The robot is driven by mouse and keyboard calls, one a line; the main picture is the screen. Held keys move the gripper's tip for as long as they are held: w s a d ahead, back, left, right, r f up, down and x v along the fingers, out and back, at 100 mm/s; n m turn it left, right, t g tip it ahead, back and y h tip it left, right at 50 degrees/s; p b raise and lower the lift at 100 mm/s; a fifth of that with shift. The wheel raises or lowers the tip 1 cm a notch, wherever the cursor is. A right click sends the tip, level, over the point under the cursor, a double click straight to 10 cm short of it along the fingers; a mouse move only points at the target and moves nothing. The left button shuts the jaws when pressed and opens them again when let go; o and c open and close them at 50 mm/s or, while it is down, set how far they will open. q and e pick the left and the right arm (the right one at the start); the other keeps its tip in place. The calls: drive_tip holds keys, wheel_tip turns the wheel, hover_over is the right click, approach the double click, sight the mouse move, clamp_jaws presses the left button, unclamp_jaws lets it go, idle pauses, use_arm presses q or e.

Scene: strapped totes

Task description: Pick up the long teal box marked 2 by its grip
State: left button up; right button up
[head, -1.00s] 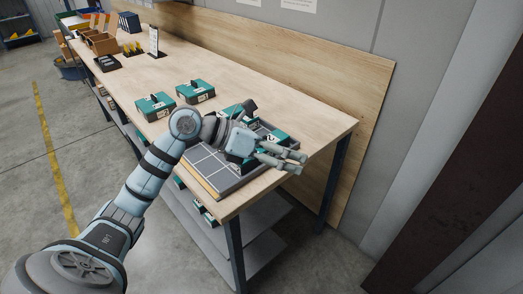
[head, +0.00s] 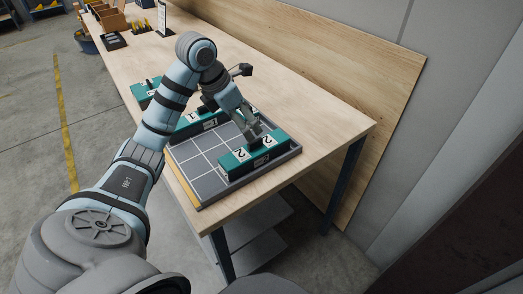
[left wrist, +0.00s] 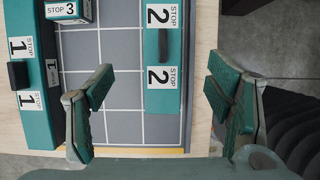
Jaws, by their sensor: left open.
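The long teal box marked 2 (head: 255,167) lies on the right side of a grey gridded tray (head: 195,160). In the left wrist view this box (left wrist: 163,101) shows two white 2 labels with a black grip (left wrist: 163,45) between them. My left gripper (head: 250,135) points down over the box in the head view and partly hides its grip. In the left wrist view the gripper (left wrist: 161,105) is open and empty. Its fingers are spread either side of the box's near end, and the grip lies farther up the picture. My right gripper is not in view.
A long teal box marked 1 (left wrist: 36,125) lies at the tray's left side. A teal box marked 3 (left wrist: 75,20) is near it. Another teal box (head: 140,92) stands farther back on the wooden table (head: 310,118). The tray's middle is clear.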

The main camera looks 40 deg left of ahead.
use_arm(q)
hover_over(255, 148)
drive_tip(key=s+a, duration=0.1)
drive_tip(key=s, duration=0.1)
wheel_tip(255, 148, down, 5)
drive_tip(key=shift+f, duration=0.2)
drive_tip(key=x, duration=0.6)
drive_tip(key=shift+w+r, duration=0.1)
drive_tip(key=shift+w, duration=0.2)
drive_tip(key=shift+c, duration=0.5)
drive_tip(key=c, duration=1.3)
drive_tip(key=shift+r, duration=0.1)
drive_tip(key=shift+c, duration=1.1)
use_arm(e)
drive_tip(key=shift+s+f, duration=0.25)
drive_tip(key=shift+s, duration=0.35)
use_arm(q)
drive_tip(key=shift+r, duration=0.1)
